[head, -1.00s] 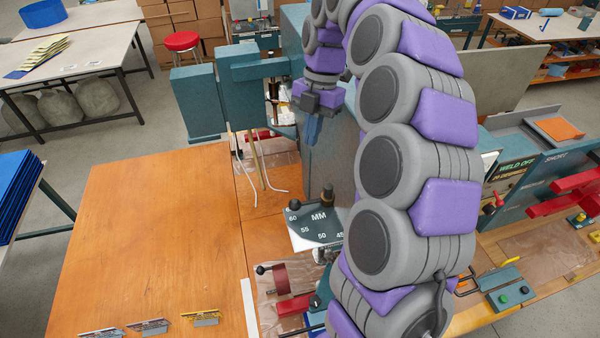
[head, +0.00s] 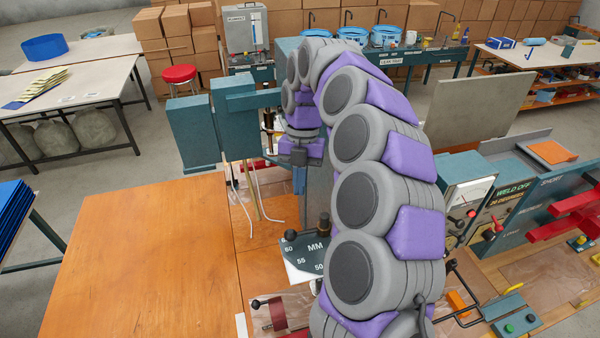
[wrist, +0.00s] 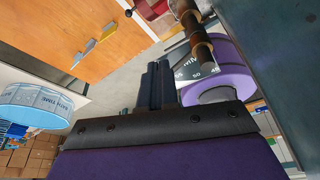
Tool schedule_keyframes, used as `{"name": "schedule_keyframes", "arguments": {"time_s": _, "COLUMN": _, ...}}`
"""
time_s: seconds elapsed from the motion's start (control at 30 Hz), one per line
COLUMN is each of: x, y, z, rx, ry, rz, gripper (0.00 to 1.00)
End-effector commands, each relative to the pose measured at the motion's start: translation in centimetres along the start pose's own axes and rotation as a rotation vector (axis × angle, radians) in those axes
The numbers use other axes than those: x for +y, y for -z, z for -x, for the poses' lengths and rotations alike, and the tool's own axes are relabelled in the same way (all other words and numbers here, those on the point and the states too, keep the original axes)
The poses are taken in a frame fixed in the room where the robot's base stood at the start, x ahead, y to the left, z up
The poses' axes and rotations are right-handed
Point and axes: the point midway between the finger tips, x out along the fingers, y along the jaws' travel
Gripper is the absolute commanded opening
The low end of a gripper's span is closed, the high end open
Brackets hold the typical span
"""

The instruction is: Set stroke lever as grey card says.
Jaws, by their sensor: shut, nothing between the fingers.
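The stroke scale plate (head: 300,267), dark and white with MM and numbers such as 50 and 55, lies low in the middle of the head view, partly hidden by my arm. A dark upright handle (head: 323,224) stands at its far edge, and a black knob (head: 291,235) sits by its left corner. My gripper (head: 299,181) points down beyond the plate, shut and empty. In the wrist view its fingers (wrist: 158,83) are together, left of a brown handle (wrist: 190,35) and the scale plate (wrist: 201,70), apart from them. A small greyish card (wrist: 77,61) stands on the wooden table, unreadable.
The wooden table (head: 150,245) is mostly clear on the left. A teal machine column (head: 193,133) rises left of my gripper. A weld panel (head: 515,200) with red levers lies right.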

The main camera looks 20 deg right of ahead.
Motion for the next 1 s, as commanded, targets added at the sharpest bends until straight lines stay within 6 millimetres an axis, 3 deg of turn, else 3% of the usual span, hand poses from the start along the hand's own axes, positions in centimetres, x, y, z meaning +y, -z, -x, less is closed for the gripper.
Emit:
{"name": "schedule_keyframes", "arguments": {"time_s": 0.3, "x": 0.1, "y": 0.3, "z": -3.8, "rx": 0.002, "ry": 0.002, "rz": 0.002, "gripper": 0.0}}
{"name": "schedule_keyframes", "arguments": {"time_s": 0.7, "x": -0.2, "y": 3.0, "z": -5.2, "rx": 0.002, "ry": -0.001, "rz": 0.001, "gripper": 0.0}}
{"name": "schedule_keyframes", "arguments": {"time_s": 1.0, "x": 0.1, "y": 3.6, "z": -5.5, "rx": 0.0, "ry": 0.0, "rz": 0.0, "gripper": 0.0}}
